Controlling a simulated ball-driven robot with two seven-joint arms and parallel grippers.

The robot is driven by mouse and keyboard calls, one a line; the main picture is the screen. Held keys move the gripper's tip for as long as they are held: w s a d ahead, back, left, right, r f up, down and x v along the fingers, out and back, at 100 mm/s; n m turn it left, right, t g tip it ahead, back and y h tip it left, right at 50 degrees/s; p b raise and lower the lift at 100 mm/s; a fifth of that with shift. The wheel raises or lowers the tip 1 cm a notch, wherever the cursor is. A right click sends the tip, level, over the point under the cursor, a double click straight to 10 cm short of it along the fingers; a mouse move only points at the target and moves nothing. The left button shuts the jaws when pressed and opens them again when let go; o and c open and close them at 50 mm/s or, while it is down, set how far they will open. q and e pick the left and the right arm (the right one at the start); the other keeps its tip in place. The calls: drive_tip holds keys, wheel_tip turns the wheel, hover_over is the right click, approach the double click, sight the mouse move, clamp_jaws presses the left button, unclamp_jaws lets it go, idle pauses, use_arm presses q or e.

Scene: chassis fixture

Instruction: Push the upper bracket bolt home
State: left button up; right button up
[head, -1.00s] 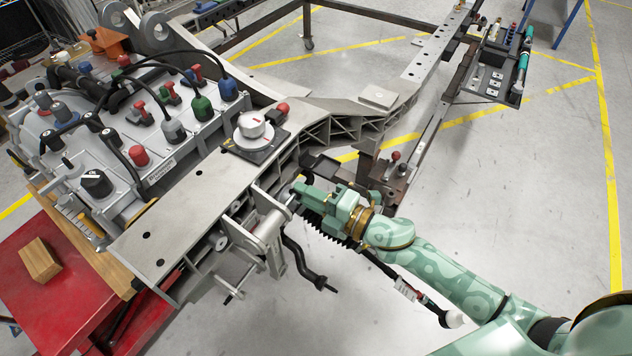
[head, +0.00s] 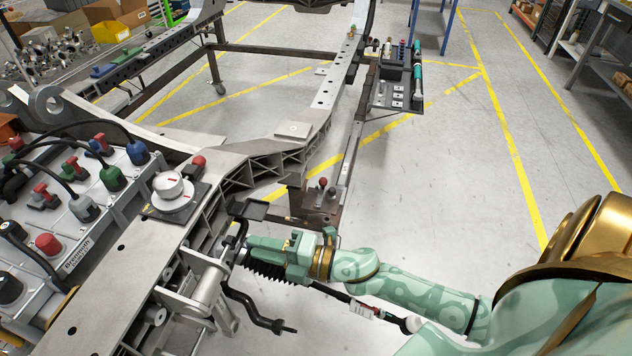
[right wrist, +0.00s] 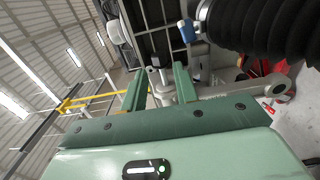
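The grey bracket (head: 208,284) stands on the near side of the long grey chassis rail (head: 133,262). My right gripper (head: 243,252) is at the bracket's upper right end in the head view, its fingertips hard to make out there. In the right wrist view, the two green fingers of my right gripper (right wrist: 159,88) stand apart. A small grey pin-like part (right wrist: 154,76) shows in the gap between them; I cannot tell whether it is the upper bolt or touches a finger. How deep the bolt sits is not visible. My left gripper is not in view.
A black bent crank-like arm (head: 262,318) hangs below the bracket. A white round dial (head: 172,190) and a grey box with coloured connectors (head: 95,215) are on the left. A tool tray (head: 398,88) stands behind. The floor at right is open.

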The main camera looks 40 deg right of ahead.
drive_tip(key=v, duration=1.1)
drive_tip(key=shift+s+d+p, duration=0.25)
drive_tip(key=shift+s+p, duration=0.05)
